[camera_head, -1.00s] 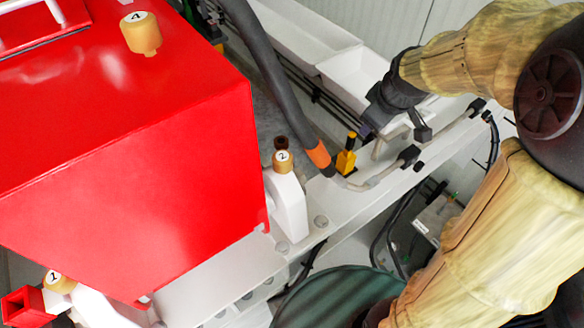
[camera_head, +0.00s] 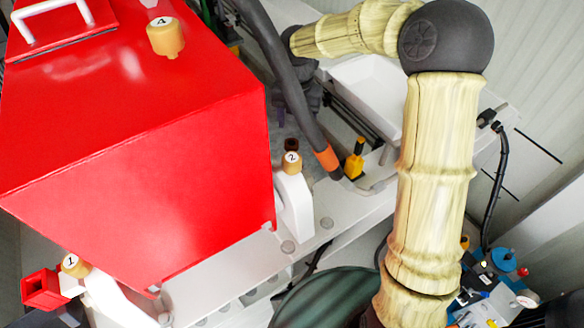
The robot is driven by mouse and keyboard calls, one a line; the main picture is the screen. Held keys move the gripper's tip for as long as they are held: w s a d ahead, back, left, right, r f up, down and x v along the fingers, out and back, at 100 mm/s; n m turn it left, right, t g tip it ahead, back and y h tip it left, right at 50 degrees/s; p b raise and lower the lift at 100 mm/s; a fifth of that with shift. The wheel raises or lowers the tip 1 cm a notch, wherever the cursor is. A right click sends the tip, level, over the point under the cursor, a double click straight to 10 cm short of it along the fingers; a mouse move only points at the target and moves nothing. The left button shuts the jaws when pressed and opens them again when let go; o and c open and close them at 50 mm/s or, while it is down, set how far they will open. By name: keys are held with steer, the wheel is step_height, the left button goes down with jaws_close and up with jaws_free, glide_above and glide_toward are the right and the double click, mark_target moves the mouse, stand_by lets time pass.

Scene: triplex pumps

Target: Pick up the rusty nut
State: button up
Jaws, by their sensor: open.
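A small dark rust-brown piece (camera_head: 291,145), which looks like the rusty nut, shows just behind the gold cap marked 2 (camera_head: 292,163). I cannot tell whether it touches the cap. My gripper (camera_head: 283,116) points down behind the thick dark hose, above and slightly left of the brown piece in the picture. The hose covers part of the gripper. Its fingers are hard to make out against the dark background; it is open, and I see nothing held in it.
A large red housing (camera_head: 140,160) fills the left. The dark hose (camera_head: 285,80) with an orange band crosses in front of my gripper. A yellow valve (camera_head: 355,160) stands right of the hose. Gold caps marked 4 (camera_head: 166,38) and 1 (camera_head: 75,265) sit on the left.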

stand_by(0.3)
step_height(320, 180, down, 12)
steer(key=shift+f+p, duration=0.15)
steer(key=shift+p, duration=0.95)
steer(key=shift+s+d+f+p, duration=0.1)
steer(key=shift+f+p, duration=0.4)
steer(key=shift+f, duration=0.1)
step_height(320, 180, down, 4)
steer(key=shift+d+p, duration=0.1)
steer(key=shift+p, duration=0.45)
steer(key=c, duration=1.1)
